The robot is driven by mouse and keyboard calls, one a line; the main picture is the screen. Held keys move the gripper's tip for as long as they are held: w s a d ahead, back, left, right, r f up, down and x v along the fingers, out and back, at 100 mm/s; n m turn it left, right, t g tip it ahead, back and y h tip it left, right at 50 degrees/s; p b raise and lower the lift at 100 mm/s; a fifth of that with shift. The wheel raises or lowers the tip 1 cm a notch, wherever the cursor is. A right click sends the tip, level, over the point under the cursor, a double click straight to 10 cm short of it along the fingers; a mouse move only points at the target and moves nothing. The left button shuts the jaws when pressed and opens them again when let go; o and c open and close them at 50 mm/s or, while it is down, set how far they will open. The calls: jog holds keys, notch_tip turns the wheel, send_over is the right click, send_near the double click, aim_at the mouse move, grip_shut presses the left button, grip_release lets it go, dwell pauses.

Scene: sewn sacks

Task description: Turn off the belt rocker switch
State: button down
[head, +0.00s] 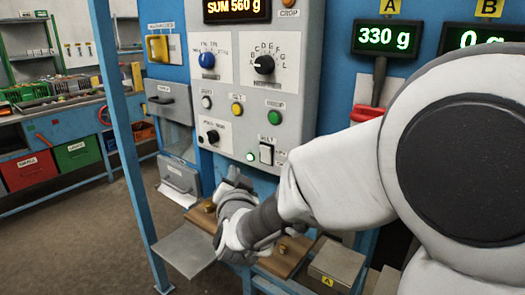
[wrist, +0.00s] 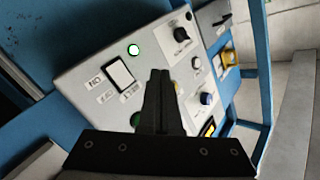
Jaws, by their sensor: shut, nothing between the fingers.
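The belt rocker switch (head: 266,154) is a white rocker in a dark frame at the lower right of the grey control panel (head: 228,130). A small lit green lamp (head: 250,157) sits just left of it. In the wrist view the rocker (wrist: 121,74) lies left of my fingers, with the lit lamp (wrist: 134,50) above it. I cannot tell which way the rocker is tipped.
Around the switch are a green button (head: 274,117), a yellow button (head: 237,109), a white button (head: 206,102) and a black knob (head: 213,136). A blue post (head: 130,150) stands to the left. A wooden board (head: 285,262) and a metal box (head: 337,264) lie below my arm.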

aim_at(260, 148)
jog(key=shift+w, duration=0.1)
jog(key=shift+w+d+r+p, duration=0.2)
jog(key=shift+w+d+p, duration=0.15)
jog(key=shift+w+d, duration=0.65)
jog(key=shift+w+d+r+p, duration=0.15)
jog(key=shift+w+d+p, duration=0.15)
jog(key=shift+w+d, duration=0.75)
jog(key=shift+w+d+r+p, duration=0.3)
jog(key=shift+w+d, duration=0.35)
jog(key=shift+w, duration=0.65)
jog(key=shift+f, duration=0.1)
jog(key=shift+w+d+b, duration=0.2)
jog(key=shift+w+b, duration=0.15)
jog(key=shift+w+d, duration=0.25)
jog(key=shift+a+b, duration=0.1)
jog(key=shift+b, duration=0.2)
jog(key=shift+s+a+b, duration=0.4)
jog(key=shift+s, duration=0.2)
